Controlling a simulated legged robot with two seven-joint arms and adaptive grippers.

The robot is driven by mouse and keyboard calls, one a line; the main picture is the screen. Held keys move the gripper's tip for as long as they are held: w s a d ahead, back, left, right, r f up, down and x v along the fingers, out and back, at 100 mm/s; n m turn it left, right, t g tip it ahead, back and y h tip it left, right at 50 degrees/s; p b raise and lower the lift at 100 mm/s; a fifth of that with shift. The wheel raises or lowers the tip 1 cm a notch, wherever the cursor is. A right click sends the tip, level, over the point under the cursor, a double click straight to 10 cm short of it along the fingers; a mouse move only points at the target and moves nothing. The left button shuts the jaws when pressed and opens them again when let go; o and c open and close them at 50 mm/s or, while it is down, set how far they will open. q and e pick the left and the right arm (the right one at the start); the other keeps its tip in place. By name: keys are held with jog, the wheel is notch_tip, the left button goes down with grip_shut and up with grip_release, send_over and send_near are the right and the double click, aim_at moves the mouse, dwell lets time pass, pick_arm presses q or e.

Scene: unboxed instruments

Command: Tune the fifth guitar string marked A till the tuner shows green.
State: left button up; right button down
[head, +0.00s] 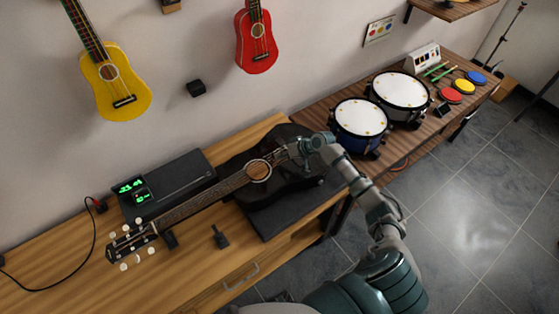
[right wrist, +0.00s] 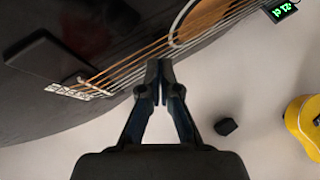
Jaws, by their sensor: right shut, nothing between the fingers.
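A black acoustic guitar (head: 228,192) lies on its back on the wooden bench, its body on a dark stand and its headstock (head: 131,243) with white pegs at the front left. A black tuner box (head: 178,182) behind the neck shows green digits (head: 130,185), with a small green-lit display (head: 141,197) beside it. My right gripper (head: 294,150) is over the guitar body near the bridge. In the right wrist view its fingertips (right wrist: 159,70) are shut and empty, at the edge of the strings (right wrist: 140,62) between bridge and sound hole. I cannot tell whether they touch a string. The string's A mark is not legible. My left gripper is out of view.
A small dark stand (head: 220,238) is on the bench (head: 60,262) in front of the neck. Drums (head: 360,118) stand on another table at the right. Yellow (head: 118,90) and red (head: 256,42) ukuleles hang on the wall. A cable (head: 62,265) runs at the left.

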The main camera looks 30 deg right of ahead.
jog(key=shift+f, duration=0.35)
dwell(0.3)
jog(key=shift+r, duration=0.15)
jog(key=shift+d+r+p, duration=0.1)
jog(key=shift+r+p, duration=0.5)
jog(key=shift+p, duration=0.05)
notch_tip(320, 180, up, 5)
jog(key=p, duration=0.4)
jog(key=shift+p, duration=0.35)
dwell(2.0)
